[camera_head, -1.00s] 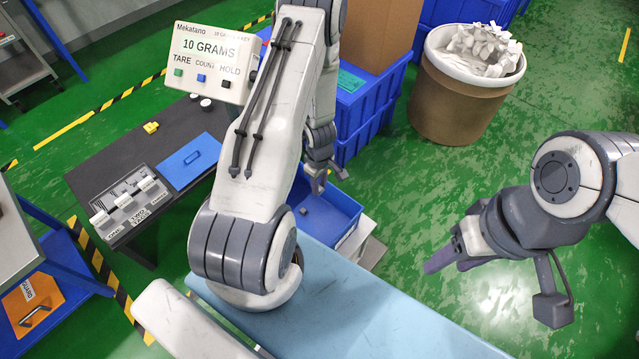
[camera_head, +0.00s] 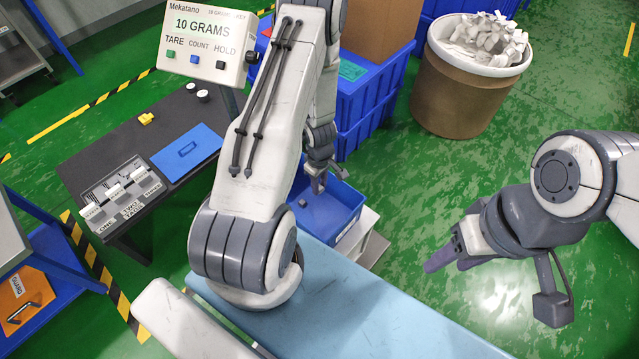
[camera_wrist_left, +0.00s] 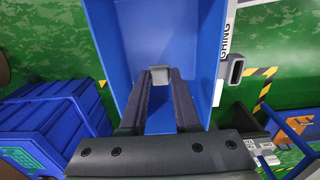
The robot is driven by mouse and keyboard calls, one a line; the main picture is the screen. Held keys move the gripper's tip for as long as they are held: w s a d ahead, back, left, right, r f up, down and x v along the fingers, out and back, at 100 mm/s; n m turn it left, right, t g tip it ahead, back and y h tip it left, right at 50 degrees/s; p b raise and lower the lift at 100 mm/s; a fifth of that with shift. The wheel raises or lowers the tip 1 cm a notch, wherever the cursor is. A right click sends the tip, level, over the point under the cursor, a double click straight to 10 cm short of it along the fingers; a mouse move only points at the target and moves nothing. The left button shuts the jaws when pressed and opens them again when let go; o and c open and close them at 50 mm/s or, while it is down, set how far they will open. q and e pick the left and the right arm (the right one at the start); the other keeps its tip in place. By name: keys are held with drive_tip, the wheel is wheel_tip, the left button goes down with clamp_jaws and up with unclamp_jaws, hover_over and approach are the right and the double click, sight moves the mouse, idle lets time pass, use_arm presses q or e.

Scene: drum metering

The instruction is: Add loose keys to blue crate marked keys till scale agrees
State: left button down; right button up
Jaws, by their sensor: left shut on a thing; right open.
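The blue crate (camera_head: 345,228) sits low beside my light-blue front, partly hidden by my left arm. My left gripper (camera_head: 317,186) is above it, pointing down into its opening. In the left wrist view, my left gripper (camera_wrist_left: 160,84) is shut on a small grey key (camera_wrist_left: 158,74) held between its fingertips, with the crate's blue inside (camera_wrist_left: 195,50) behind it. The scale display (camera_head: 205,40) reads 10 GRAMS. My right gripper (camera_head: 440,258) is open at the right, over the floor, away from the crate. The crate's own marking is not readable.
A brown drum (camera_head: 455,100) heaped with pale pieces stands at back right. Stacked blue bins (camera_head: 365,100) stand behind the crate.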

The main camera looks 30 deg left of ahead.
use_arm(q)
drive_tip(key=b, duration=1.3)
hover_over(320, 218)
drive_tip(key=shift+a+f, duration=0.1)
drive_tip(key=shift+f, duration=6.55)
drive_tip(key=shift+f+b, duration=2.5)
drive_tip(key=shift+b, duration=0.15)
drive_tip(key=c, duration=0.6)
unclamp_jaws()
drive_tip(key=shift+o, duration=0.2)
